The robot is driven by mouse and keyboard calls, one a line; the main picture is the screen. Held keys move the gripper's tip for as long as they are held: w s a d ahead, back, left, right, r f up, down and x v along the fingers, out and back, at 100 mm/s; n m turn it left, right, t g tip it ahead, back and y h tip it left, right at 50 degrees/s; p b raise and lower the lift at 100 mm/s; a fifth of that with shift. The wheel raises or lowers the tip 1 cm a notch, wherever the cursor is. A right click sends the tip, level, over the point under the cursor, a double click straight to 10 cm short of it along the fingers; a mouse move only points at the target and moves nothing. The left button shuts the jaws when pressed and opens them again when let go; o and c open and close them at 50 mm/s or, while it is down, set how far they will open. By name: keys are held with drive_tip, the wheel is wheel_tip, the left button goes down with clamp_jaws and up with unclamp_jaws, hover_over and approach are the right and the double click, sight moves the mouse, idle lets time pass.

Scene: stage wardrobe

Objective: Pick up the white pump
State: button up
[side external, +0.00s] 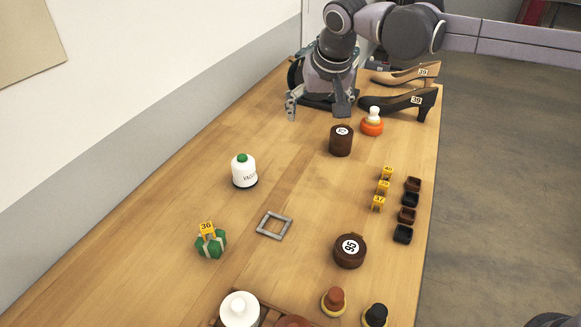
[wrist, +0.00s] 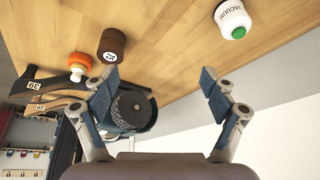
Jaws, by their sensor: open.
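A white, rounded thing with a green knob on top and a dark base, lettered VACUUM in the wrist view, stands upright on the wooden table; this white vacuum pump (side external: 244,174) is left of the table's middle. It also shows at the top right of the wrist view (wrist: 232,19). My gripper (side external: 318,106) is open and empty over the far end of the table, well apart from it. Its two spread fingers show in the wrist view (wrist: 157,82). Two heeled shoes, one dark (side external: 392,101) and one beige (side external: 405,76), lie right of my gripper; neither is white.
A brown numbered cylinder (side external: 341,141) and an orange thing with a white knob (side external: 372,124) stand near my gripper. A grey square frame (side external: 274,225) and a green thing tagged 36 (side external: 210,243) lie nearer the camera. Small yellow tags and dark boxes line the right edge. The left side is clear.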

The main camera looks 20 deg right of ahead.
drive_tip(key=w+a+f, duration=0.3)
drive_tip(key=a+f, duration=0.1)
drive_tip(key=a, duration=0.5)
drive_tip(key=m, duration=0.1)
hover_over(244, 170)
drive_tip(key=s, duration=0.2)
wheel_tip(244, 170, down, 4)
drive_tip(key=f, duration=0.1)
drive_tip(key=shift+h, duration=0.5)
drive_tip(key=x, duration=1)
drive_tip(key=shift+w+a+f, duration=0.15)
drive_tip(key=shift+w+a, duration=0.15)
drive_tip(key=shift+a, duration=0.05)
drive_tip(key=c, duration=1.6)
